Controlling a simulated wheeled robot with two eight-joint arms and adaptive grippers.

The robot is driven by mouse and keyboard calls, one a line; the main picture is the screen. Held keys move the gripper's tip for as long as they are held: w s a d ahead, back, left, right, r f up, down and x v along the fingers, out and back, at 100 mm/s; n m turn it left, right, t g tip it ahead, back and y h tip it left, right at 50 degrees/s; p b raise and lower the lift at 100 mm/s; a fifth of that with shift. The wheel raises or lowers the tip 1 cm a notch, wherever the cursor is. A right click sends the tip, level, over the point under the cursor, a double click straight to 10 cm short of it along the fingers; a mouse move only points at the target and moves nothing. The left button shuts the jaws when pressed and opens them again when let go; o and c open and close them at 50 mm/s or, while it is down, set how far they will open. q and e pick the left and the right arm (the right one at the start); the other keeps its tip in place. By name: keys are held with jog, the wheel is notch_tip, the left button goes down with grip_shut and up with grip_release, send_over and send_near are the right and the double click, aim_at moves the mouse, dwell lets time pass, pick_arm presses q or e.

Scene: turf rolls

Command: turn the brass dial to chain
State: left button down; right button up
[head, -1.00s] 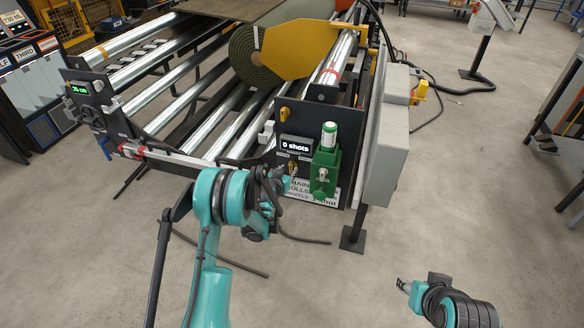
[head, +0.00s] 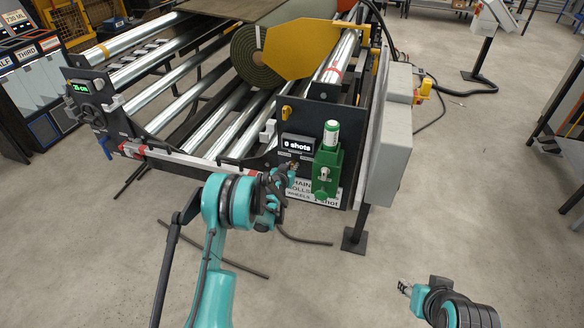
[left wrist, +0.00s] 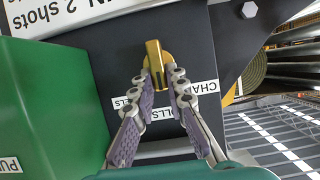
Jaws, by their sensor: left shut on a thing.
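The brass dial (left wrist: 155,62) shows in the left wrist view on a dark panel, its raised bar lying nearly upright in the picture. My left gripper (left wrist: 161,78) is shut on the dial, one finger on each side of the bar. A CHAIN label (left wrist: 197,97), partly covered, lies to the right of the fingers. A ROLLS label lies between them and another label to the left, both partly hidden. In the head view my left gripper (head: 290,170) hides the dial. My right gripper (head: 405,288) is low at the right, away from the machine, too small to judge.
A green pump unit (head: 326,168) stands close beside the dial; its side (left wrist: 50,105) fills the left of the wrist view. Above the dial a display (head: 297,145) reads 0 shots. A white sign (head: 315,193) is below.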

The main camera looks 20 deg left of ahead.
pick_arm(q)
jog(key=shift+a+f+n+h, duration=0.1)
jog(key=shift+a+n+h, duration=0.15)
jog(key=shift+n+h, duration=0.65)
jog(key=shift+a+f+n+h, duration=0.15)
jog(key=shift+n+h, duration=0.35)
jog(key=shift+n, duration=0.65)
jog(key=shift+a+f+n+h, duration=0.1)
jog(key=shift+a+n+h, duration=0.2)
jog(key=shift+n+h, duration=0.6)
jog(key=shift+n+t, duration=0.25)
jog(key=shift+t, duration=0.05)
jog(key=c, duration=1.5)
grip_release()
jog(key=shift+c, duration=0.2)
